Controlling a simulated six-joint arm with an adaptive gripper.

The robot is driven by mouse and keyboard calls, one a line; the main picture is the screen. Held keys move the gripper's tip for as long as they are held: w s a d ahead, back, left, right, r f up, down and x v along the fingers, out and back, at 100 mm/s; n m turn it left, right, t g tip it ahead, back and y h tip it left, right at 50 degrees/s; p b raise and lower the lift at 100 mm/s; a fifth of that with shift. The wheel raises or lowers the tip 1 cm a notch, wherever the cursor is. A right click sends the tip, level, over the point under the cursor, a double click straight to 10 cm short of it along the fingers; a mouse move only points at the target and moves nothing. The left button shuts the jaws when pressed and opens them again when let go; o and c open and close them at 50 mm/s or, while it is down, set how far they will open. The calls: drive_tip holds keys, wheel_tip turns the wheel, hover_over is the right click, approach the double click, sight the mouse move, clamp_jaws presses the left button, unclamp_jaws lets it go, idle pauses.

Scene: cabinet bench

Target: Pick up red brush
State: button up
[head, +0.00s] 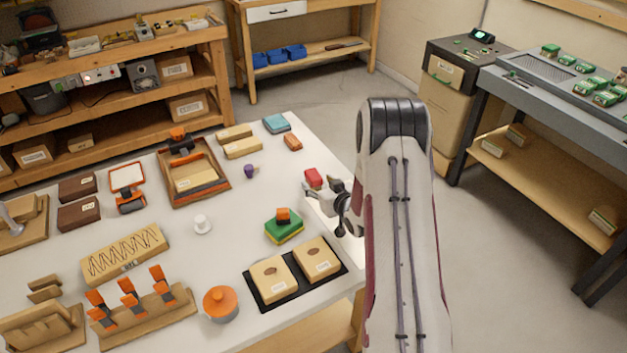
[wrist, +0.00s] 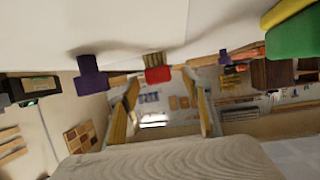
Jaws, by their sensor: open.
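The red brush (head: 313,178) is a small red block on the white table, near its right edge. In the wrist view, which is upside down, its red body (wrist: 158,75) is near the middle, with pale tan bristles against the white surface. My gripper (head: 318,197) is open and empty, just in front of the brush in the head view. The brush is not between its fingers as far as I can tell.
A green-and-yellow sponge-like block (head: 284,228) with an orange piece on top lies left and in front of my gripper. A small purple item (head: 250,171) stands left of the brush. A black tray (head: 262,296) holds two tan boxes.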

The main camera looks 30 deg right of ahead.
sight(313, 177)
drive_tip(key=shift+w, duration=0.1)
drive_tip(key=shift+r+x, duration=0.1)
drive_tip(key=shift+x, duration=0.6)
drive_tip(key=shift+r+x, duration=0.15)
drive_tip(key=shift+x, duration=1.75)
drive_tip(key=shift+d, duration=0.1)
drive_tip(key=c, duration=1.2)
